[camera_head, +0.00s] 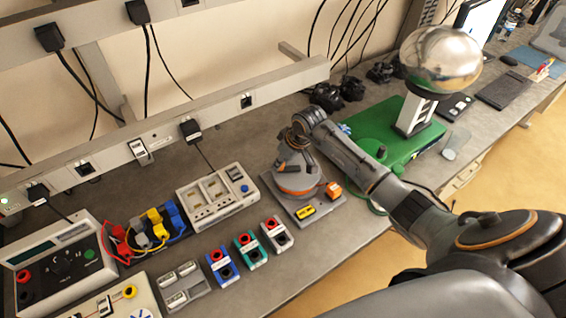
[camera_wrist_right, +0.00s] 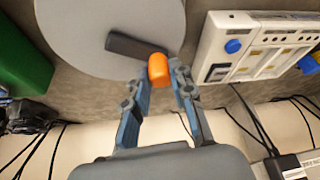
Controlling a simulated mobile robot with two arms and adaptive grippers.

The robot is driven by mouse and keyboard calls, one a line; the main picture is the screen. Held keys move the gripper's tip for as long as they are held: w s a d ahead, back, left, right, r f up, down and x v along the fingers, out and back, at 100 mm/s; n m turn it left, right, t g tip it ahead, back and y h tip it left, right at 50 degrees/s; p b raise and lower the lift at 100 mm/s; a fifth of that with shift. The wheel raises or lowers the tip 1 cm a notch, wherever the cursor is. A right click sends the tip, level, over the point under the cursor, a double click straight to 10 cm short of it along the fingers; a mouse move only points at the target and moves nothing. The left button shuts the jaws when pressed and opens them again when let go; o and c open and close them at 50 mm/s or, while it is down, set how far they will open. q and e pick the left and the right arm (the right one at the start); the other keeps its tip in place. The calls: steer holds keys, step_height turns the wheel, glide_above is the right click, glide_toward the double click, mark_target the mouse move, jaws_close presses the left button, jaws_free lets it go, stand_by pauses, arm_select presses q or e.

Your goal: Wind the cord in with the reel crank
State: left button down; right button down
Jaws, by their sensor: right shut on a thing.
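The cord reel (camera_head: 283,186) stands on a grey base on the bench, mostly hidden behind my right gripper (camera_head: 298,160). An orange band shows low around it. In the right wrist view, the reel's grey disc (camera_wrist_right: 85,40) carries a dark crank arm (camera_wrist_right: 130,45) with an orange knob (camera_wrist_right: 158,70) at its end. My right gripper (camera_wrist_right: 168,72) is shut on that knob, a finger on each side. I cannot make out the cord clearly. My left gripper is not in view.
An orange block (camera_head: 333,190) and a yellow label (camera_head: 305,211) sit on the base's near side. A white panel device (camera_head: 218,198) stands to the left.

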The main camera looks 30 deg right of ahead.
steer(key=shift+w+f+m+h, duration=0.1)
steer(key=shift+w+m+h, duration=0.15)
steer(key=shift+m, duration=0.35)
steer(key=shift+d, duration=0.15)
steer(key=c, duration=1.1)
jaws_free()
steer(key=shift+c, duration=0.2)
steer(key=v, duration=1.2)
steer(key=shift+w, duration=0.1)
